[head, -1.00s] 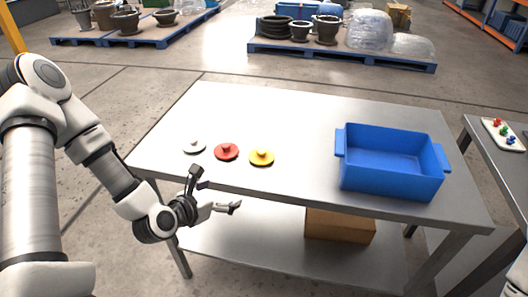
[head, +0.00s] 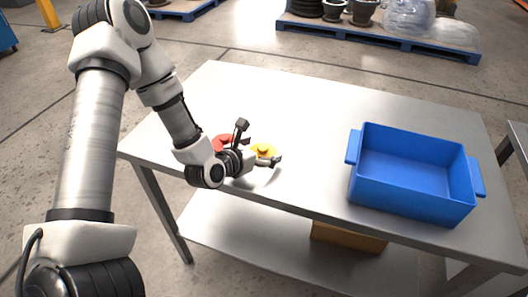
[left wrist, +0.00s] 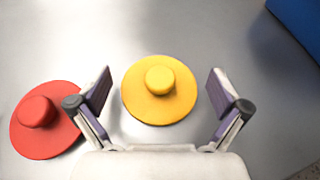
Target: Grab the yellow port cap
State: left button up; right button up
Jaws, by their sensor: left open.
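The yellow port cap (head: 264,150), a round disc with a small raised knob, lies on the grey metal table near its front edge. It also shows in the middle of the left wrist view (left wrist: 159,92). My left gripper (head: 260,141) is open and empty, with its fingers apart on either side of the cap in the left wrist view. The fingers do not touch the cap there; the height left between them is hard to tell. In the head view the gripper partly covers the cap. My right gripper is not in view.
A red cap (left wrist: 38,118) lies just left of the yellow one, close to one finger, and shows partly behind the gripper in the head view (head: 221,141). A blue bin (head: 412,175) stands on the table's right. The table (head: 300,100) is clear behind the caps.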

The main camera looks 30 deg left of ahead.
pick_arm(q)
jog(key=shift+w+d+f, duration=0.1)
jog(key=shift+w+f, duration=0.05)
jog(key=shift+w, duration=0.2)
jog(key=shift+s, duration=0.1)
jog(key=c, duration=0.9)
